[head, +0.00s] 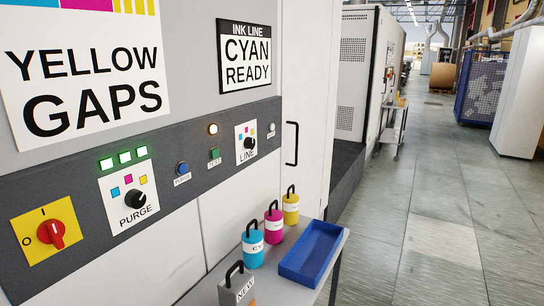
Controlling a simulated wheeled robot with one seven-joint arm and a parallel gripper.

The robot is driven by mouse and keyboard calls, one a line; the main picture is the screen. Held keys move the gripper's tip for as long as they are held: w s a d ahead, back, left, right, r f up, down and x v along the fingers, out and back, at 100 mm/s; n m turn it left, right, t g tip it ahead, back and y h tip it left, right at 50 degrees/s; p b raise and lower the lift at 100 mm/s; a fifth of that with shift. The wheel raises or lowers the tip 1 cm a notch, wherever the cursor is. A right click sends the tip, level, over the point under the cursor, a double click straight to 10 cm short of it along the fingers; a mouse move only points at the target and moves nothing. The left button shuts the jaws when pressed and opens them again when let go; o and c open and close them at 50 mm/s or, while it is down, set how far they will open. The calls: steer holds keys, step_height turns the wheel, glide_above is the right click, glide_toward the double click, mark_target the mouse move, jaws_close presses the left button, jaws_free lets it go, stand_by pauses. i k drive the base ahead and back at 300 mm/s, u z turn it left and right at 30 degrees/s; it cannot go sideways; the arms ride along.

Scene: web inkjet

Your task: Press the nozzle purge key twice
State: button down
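A dark control strip (75,183) runs across the grey machine front. A round blue key (182,168) sits on it, above a small label that seems to read PURGE but is too small to be sure. To its left is a black PURGE selector knob (135,198) on a white plate with cyan, magenta and yellow squares. Three lit green lamps (124,157) are above that plate. A LINE knob (249,143) is farther right. My gripper is not in view.
Signs read YELLOW GAPS (85,80) and CYAN READY (247,56). A red switch (52,234) is at left. Below, a bench holds cyan (253,252), magenta (274,228) and yellow (291,210) bottles and a blue tray (312,249). The floor at right is open.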

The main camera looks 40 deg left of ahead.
mark_target(182, 168)
steer(key=u, duration=0.2)
steer(key=i, duration=1)
steer(key=u, duration=1.25)
steer(key=i, duration=0.55)
steer(key=u, duration=0.5)
